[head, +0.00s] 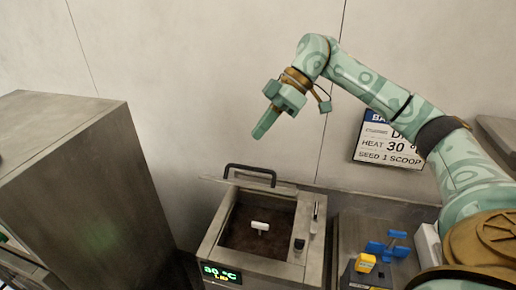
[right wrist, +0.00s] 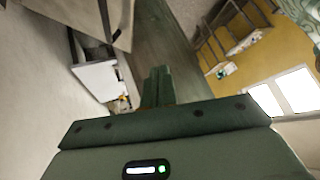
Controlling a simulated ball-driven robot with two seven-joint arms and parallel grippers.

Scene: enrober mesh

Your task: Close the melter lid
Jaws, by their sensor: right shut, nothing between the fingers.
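The melter (head: 210,246) is a steel box at the bottom centre of the head view, with a lit display on its front. Its top is open, showing a dark brown interior with a small white piece inside. The lid (head: 285,188) shows as a thin strip at the back edge, raised and seen nearly edge-on, with a dark bar handle (head: 250,168) on it. My right gripper (head: 262,132) is shut and empty, in the air above and behind the melter, pointing down and left, apart from the handle. Its shut fingers also show in the right wrist view (right wrist: 158,85). My left gripper is out of view.
A large steel cabinet (head: 60,170) stands at left. Right of the melter is a bench with a blue item (head: 386,247) and a yellow item (head: 365,263). A sign (head: 388,145) hangs on the back wall, near my right arm. The air above the melter is free.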

